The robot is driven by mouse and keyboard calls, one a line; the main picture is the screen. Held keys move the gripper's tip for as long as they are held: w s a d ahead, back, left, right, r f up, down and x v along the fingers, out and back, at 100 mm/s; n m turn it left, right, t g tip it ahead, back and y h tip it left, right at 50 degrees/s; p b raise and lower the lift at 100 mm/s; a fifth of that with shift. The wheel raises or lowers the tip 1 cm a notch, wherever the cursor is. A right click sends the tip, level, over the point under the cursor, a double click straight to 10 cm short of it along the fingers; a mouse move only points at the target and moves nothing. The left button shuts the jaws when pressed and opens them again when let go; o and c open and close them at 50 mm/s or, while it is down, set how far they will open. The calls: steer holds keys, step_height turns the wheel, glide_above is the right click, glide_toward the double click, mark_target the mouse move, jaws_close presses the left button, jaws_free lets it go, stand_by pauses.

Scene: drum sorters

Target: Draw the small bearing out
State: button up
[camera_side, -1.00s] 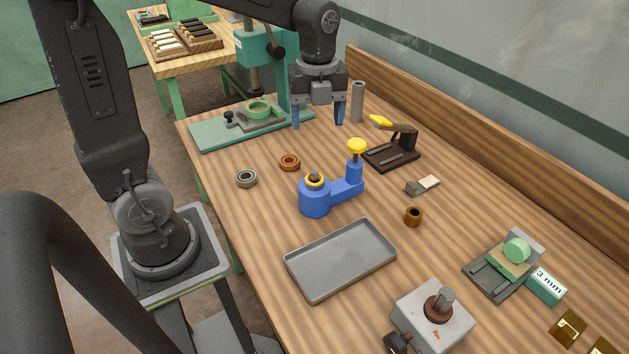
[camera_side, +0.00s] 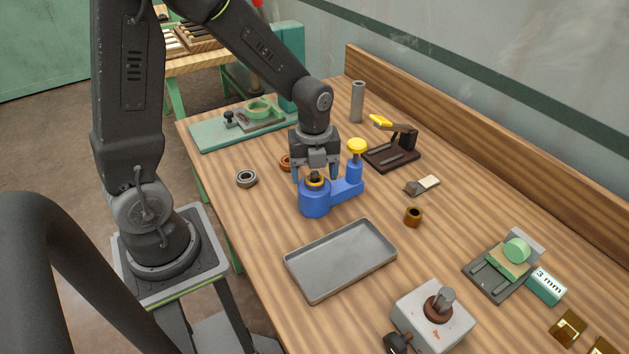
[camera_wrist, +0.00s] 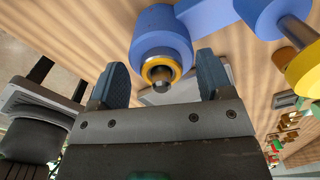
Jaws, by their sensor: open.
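A blue fixture (camera_side: 314,203) stands on the bench, with a round cup, an arm and a post with a yellow knob (camera_side: 357,146). On top of its cup sits a yellow ring (camera_side: 306,183) around a dark centre pin. The wrist view shows the ring (camera_wrist: 176,66) and the blue cup (camera_wrist: 160,38) clearly. My gripper (camera_side: 315,177) is open and points down just above the cup, its blue fingers apart on either side of the ring. A grey ring-shaped bearing (camera_side: 246,178) lies on the bench to the left. I cannot tell which ring is the small bearing.
An empty grey tray (camera_side: 340,262) lies in front, and a bronze bushing (camera_side: 413,216) to the right. A black clamp (camera_side: 392,152) and grey cylinder (camera_side: 358,102) stand behind. A grey box (camera_side: 432,318) stands at front.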

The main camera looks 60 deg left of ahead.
mark_target(310, 175)
steer(key=shift+f, duration=0.35)
steer(key=shift+c, duration=0.3)
steer(key=c, duration=1)
steer(key=shift+r, duration=0.15)
steer(key=shift+r, duration=0.55)
steer(key=r, duration=0.2)
steer(key=a+r, duration=0.1)
steer(key=shift+s+r, duration=0.25)
steer(key=s+a+r, duration=0.5)
steer(key=a+r, duration=0.1)
steer(key=a, duration=0.3)
steer(key=shift+s+r, duration=0.15)
steer(key=shift+s, duration=0.2)
